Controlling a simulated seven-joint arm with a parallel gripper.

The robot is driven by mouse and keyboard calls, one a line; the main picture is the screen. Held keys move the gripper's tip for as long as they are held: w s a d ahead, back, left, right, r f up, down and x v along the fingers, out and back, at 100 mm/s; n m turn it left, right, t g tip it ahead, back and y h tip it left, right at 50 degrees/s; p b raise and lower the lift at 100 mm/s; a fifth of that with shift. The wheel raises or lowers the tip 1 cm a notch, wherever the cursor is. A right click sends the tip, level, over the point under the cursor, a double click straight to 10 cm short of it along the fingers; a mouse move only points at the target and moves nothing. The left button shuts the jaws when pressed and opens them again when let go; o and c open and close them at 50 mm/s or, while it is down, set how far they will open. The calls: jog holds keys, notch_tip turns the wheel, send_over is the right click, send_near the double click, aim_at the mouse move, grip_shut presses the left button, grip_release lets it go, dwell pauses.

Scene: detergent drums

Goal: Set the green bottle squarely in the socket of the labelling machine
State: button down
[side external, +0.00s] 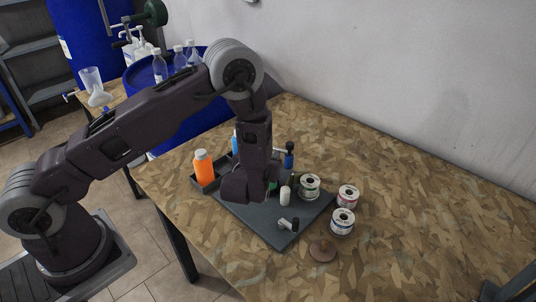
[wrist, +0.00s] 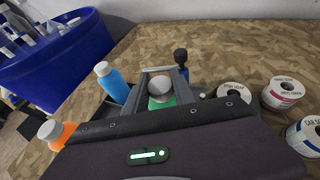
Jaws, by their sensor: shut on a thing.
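The green bottle (wrist: 163,103) has a pale grey cap and stands between the jaws of my gripper (wrist: 160,94) in the wrist view. The jaws are shut on it. In the side view my wrist link hides nearly all of the bottle and the fingers; only a sliver of green shows. The labelling machine is a dark grey base plate (side external: 262,222) with a white roller, a small black-and-white part and a label roll (side external: 309,185) on it. My gripper is over the plate's back left part. The socket is hidden, so I cannot tell whether the bottle is in it.
An orange bottle (side external: 204,167) and a blue bottle (wrist: 113,83) stand in a dark tray left of the machine. A black-topped blue item (side external: 289,157) stands behind. Two label rolls (side external: 348,196) (side external: 343,221) and a brown disc (side external: 322,250) lie to the right. The table's right side is clear.

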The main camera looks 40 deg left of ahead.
jog(key=c, duration=1)
grip_release()
jog(key=shift+o, duration=0.2)
jog(key=v, duration=0.7)
